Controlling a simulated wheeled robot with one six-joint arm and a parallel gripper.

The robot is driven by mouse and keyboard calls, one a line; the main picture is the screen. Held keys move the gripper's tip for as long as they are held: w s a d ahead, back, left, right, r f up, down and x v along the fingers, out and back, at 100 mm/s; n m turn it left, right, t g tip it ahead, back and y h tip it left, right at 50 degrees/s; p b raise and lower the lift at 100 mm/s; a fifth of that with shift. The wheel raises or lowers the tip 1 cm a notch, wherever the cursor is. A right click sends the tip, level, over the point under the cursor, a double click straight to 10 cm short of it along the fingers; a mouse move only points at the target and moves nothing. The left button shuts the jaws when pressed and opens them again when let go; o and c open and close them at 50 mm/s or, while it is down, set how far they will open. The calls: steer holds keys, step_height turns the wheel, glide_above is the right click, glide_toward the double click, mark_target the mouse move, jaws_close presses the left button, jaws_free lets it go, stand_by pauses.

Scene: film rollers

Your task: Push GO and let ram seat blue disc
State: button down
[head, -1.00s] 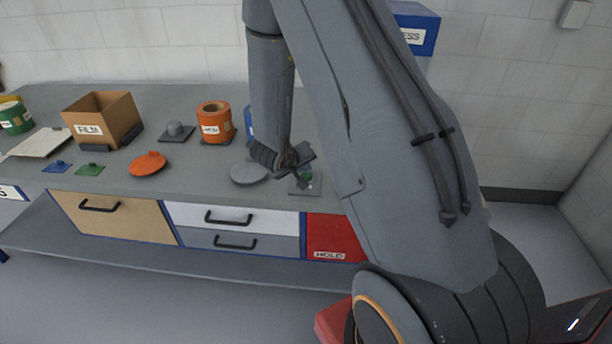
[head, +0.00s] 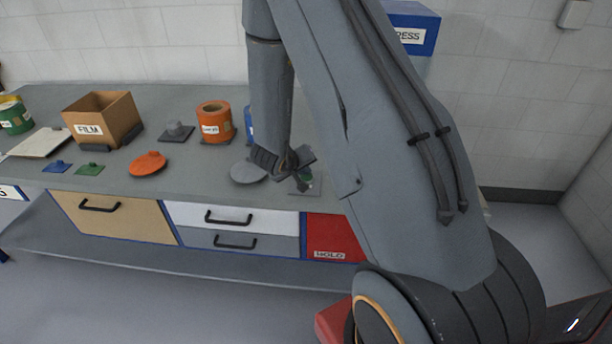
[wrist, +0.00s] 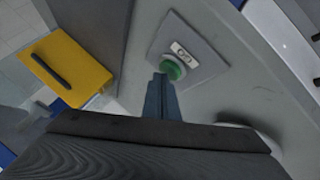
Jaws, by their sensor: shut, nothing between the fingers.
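The green GO button (wrist: 172,70) sits on a grey plate (wrist: 207,50) with a GO label on the bench. My gripper (wrist: 161,80) is shut and empty, its fingertips at the button's near edge; I cannot tell whether they press it. In the head view my gripper (head: 304,186) is low over the button plate (head: 316,180) and hides most of the button. The press (head: 412,32), a blue-topped housing with a partly hidden label, stands behind my arm. Its ram and any blue disc in it are hidden.
A grey disc (head: 247,173) lies left of my gripper. An orange roller (head: 214,122), a blue object (head: 249,124) partly behind my arm, an orange disc (head: 148,164), a FILM box (head: 104,119) and small blue (head: 57,166) and green (head: 89,169) plates stand further left.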

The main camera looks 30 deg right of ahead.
mark_target(305, 178)
steer(key=shift+f, duration=0.25)
stand_by(0.4)
steer(key=shift+r, duration=0.1)
steer(key=shift+r+p, duration=0.8)
steer(key=shift+p, duration=0.15)
step_height(305, 178, up, 5)
steer(key=p, duration=0.5)
steer(key=shift+s, duration=0.1)
